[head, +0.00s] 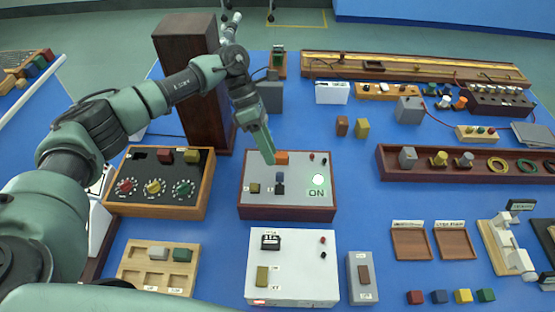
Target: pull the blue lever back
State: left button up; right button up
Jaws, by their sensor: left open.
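The tips appear apart from the lever. My right gripper is not in view.
A tall dark wooden cabinet (188,80) stands behind my left arm. A knob box (160,195) is to the left. A white box (292,285) is in front.

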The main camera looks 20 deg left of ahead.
aim_at(279, 174)
pick_arm(q)
jog(key=p+x, duration=0.1)
jog(key=x, duration=0.4)
jog(key=shift+s+d+r+p, duration=0.1)
jog(key=shift+s+d+p, duration=0.1)
jog(key=shift+p, duration=0.2)
jog(key=shift+d+f, duration=0.2)
jog(key=shift+f, duration=0.35)
grip_shut()
